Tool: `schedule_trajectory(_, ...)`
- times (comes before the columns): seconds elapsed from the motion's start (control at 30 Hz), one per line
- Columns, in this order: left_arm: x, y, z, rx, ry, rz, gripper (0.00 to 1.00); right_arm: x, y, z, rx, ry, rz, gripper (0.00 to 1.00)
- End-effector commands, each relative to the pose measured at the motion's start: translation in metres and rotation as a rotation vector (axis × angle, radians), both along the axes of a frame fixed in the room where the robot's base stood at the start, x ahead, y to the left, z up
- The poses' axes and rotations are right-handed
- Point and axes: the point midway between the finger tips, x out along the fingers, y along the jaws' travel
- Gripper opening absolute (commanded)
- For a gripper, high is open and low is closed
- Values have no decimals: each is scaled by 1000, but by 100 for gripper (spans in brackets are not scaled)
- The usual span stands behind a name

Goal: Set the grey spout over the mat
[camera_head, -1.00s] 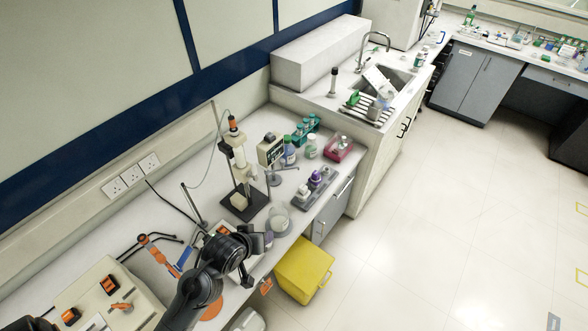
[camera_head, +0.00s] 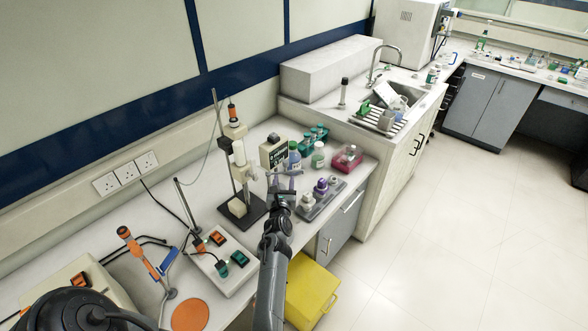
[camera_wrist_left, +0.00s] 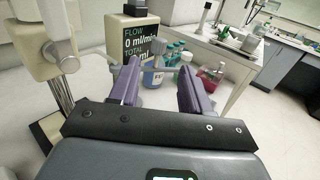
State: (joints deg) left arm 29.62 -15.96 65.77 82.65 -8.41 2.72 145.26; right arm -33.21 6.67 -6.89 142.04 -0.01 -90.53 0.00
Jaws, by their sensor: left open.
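The grey spout (camera_head: 288,172) is a thin level arm on a short post beside the flow meter on the bench. In the left wrist view the spout (camera_wrist_left: 165,68) crosses between and just beyond my fingertips. My left gripper (camera_head: 281,181) is open, its purple-grey fingers pointing at the spout, with nothing clearly gripped; it also shows in the left wrist view (camera_wrist_left: 160,72). Whether a finger touches the spout I cannot tell. A flat round orange disc, seemingly the mat (camera_head: 190,314), lies near the front left of the bench. My right gripper is not in view.
The flow meter (camera_head: 273,152) and a column stand (camera_head: 238,165) are close left of the gripper. Bottles (camera_head: 318,157) stand behind, and a grey tray (camera_head: 330,203) with vessels is at right. A switch box (camera_head: 222,262) sits nearer. A yellow bin (camera_head: 312,290) is on the floor.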

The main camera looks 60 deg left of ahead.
Motion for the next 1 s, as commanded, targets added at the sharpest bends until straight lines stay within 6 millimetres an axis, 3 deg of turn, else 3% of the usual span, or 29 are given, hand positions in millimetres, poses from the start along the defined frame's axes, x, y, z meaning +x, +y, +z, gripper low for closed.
schedule_trajectory(0.6, 52, 68, -5, -5, -11, 4, 48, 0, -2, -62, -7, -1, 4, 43)
schedule_trajectory(1.0, 64, 83, -1, -6, -9, 4, 48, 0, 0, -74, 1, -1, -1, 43)
